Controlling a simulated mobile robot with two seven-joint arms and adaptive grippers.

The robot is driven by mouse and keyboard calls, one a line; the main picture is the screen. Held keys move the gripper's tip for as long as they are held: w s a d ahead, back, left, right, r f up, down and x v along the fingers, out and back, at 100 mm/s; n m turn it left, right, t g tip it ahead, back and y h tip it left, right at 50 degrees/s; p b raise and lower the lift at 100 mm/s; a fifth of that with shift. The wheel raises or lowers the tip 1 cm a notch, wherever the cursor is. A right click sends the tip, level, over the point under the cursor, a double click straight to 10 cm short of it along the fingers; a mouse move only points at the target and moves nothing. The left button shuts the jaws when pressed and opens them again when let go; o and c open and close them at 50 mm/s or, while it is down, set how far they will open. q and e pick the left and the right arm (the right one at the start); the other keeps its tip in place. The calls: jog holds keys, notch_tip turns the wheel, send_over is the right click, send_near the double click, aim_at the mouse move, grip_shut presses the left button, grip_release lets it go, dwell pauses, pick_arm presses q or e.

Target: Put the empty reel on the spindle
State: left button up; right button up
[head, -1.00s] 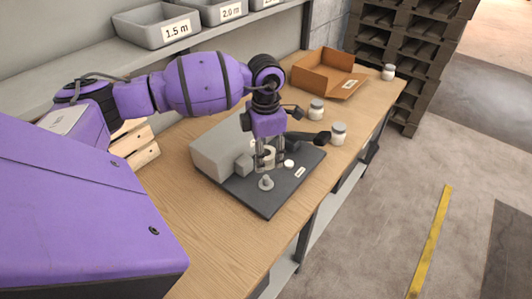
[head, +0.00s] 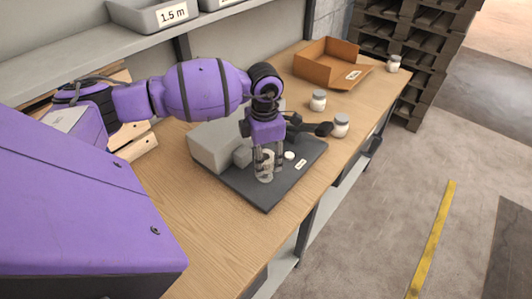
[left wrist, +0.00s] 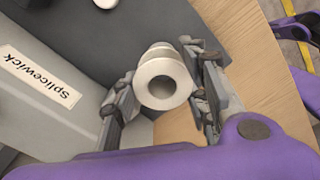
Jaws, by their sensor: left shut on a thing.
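My left gripper (head: 267,172) is shut on the small pale reel (head: 265,162), pointing down over the front part of the machine's dark base plate (head: 240,188). In the left wrist view the gripper's fingers (left wrist: 163,92) hold the reel (left wrist: 180,94) from both sides, its round bore facing the camera. A pale round form shows low between the fingers in the head view. The spindle is not clearly visible there, and I cannot tell whether the reel is around it or above it. The grey machine body (head: 212,150) stands behind; its label reads "Splicewick" (left wrist: 40,75).
A white button (head: 289,155) and a black lever (head: 318,129) are right of the gripper. Jars (head: 341,126) (head: 318,100) and an open orange-brown box (head: 320,72) stand further back. The wooden bench front (head: 215,235) is clear. A shelf with a grey bin (head: 150,14) runs above.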

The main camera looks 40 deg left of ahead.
pick_arm(q)
jog(key=shift+f+b, duration=0.9)
jog(key=shift+f, duration=1.25)
pick_arm(e)
jog(key=shift+s+f, duration=0.1)
jog(key=shift+f, duration=0.85)
pick_arm(q)
jog(key=o, duration=1.1)
jog(key=shift+o, duration=0.8)
pick_arm(e)
jog(key=shift+s+d, duration=0.1)
jog(key=shift+s, duration=0.3)
jog(key=shift+f, duration=0.15)
pick_arm(q)
notch_tip(320, 180, up, 12)
pick_arm(e)
jog(key=shift+w, duration=0.15)
